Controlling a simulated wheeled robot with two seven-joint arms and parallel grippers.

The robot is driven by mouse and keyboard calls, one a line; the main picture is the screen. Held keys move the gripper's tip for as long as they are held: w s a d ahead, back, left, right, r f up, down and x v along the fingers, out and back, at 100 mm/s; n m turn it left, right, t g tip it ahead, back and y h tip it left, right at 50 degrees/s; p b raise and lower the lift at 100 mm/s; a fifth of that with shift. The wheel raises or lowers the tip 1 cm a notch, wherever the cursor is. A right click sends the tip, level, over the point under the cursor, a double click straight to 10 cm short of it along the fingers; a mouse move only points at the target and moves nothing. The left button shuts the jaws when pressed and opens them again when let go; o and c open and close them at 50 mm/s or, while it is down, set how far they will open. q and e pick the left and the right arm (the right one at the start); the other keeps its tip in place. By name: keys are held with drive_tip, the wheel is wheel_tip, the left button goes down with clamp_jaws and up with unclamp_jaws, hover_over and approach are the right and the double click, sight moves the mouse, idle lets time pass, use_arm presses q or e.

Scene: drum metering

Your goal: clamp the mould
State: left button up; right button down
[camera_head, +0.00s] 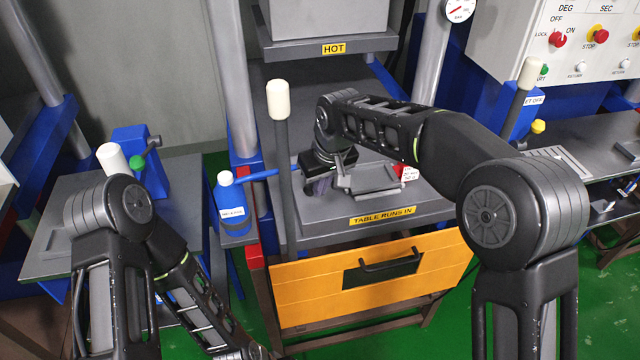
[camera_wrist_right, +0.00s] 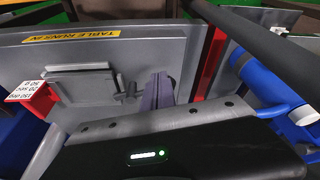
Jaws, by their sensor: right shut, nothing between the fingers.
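The mould (camera_head: 372,180), a grey flat metal block with a small latch-like fitting on its side, lies on the press table (camera_head: 320,225) marked "TABLE RUNS IN". It also shows in the right wrist view (camera_wrist_right: 80,92). My right gripper (camera_head: 312,190) is low over the table, just left of the mould. In the right wrist view its fingers (camera_wrist_right: 158,92) are together and empty, beside the mould's fitting; whether they touch it I cannot tell. The hot upper platen (camera_head: 295,47) stands above with a clear gap. My left arm runs down out of frame; its gripper is not visible.
A tall lever with a white knob (camera_head: 278,98) rises left of the table. A blue bottle (camera_head: 232,205) stands left of it. A red block with a white label (camera_head: 405,173) sits right of the mould. An orange drawer (camera_head: 310,290) is below, a control panel (camera_head: 585,40) upper right.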

drive_tip(key=b+v, duration=0.1)
drive_tip(key=v, duration=0.9)
drive_tip(key=shift+d, duration=0.2)
drive_tip(key=shift+w+r, duration=0.1)
